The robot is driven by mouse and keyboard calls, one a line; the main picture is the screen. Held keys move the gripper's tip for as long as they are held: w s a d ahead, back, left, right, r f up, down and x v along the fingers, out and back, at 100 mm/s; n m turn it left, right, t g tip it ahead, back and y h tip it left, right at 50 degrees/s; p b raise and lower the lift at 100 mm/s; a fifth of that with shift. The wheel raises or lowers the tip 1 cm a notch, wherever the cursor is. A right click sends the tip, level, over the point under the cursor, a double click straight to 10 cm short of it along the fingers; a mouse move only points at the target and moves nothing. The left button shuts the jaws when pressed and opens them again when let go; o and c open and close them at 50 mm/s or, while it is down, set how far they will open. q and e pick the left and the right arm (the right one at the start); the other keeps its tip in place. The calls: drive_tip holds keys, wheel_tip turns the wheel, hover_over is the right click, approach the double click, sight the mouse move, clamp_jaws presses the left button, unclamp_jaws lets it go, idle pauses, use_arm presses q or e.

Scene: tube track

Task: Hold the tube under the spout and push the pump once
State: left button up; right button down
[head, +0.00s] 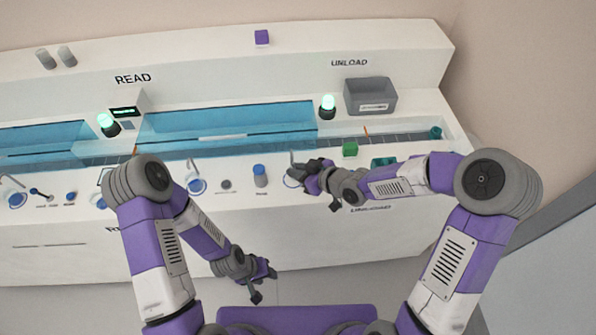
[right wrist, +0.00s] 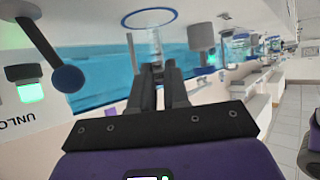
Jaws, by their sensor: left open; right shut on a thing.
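The spout (head: 293,158) is a thin grey bent pipe above a blue ring on the bench, in the head view. My right gripper (head: 309,172) is beside it. In the right wrist view this gripper (right wrist: 160,75) is shut on a clear tube (right wrist: 147,46), seen in line with the blue ring (right wrist: 150,17); I cannot tell whether the tube touches the bench. The likely pump is a blue-topped cylinder (head: 260,175), left of the right gripper. My left gripper (head: 264,284) is open and empty, low in front of the bench and apart from the pump.
A green block (head: 350,149) and a teal holder (head: 383,162) are right of the spout, close to my right arm. A grey bin (head: 370,95) stands at the back under UNLOAD. A blue see-through cover (head: 230,125) runs behind the pump. Green lamps (head: 328,104) are lit.

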use_arm(q)
drive_tip(key=shift+r, duration=0.2)
use_arm(e)
drive_tip(key=shift+w, duration=0.45)
use_arm(q)
drive_tip(key=shift+r+p, duration=0.15)
drive_tip(key=shift+p, duration=0.15)
use_arm(e)
drive_tip(key=shift+w, duration=0.4)
use_arm(q)
drive_tip(key=shift+c, duration=0.4)
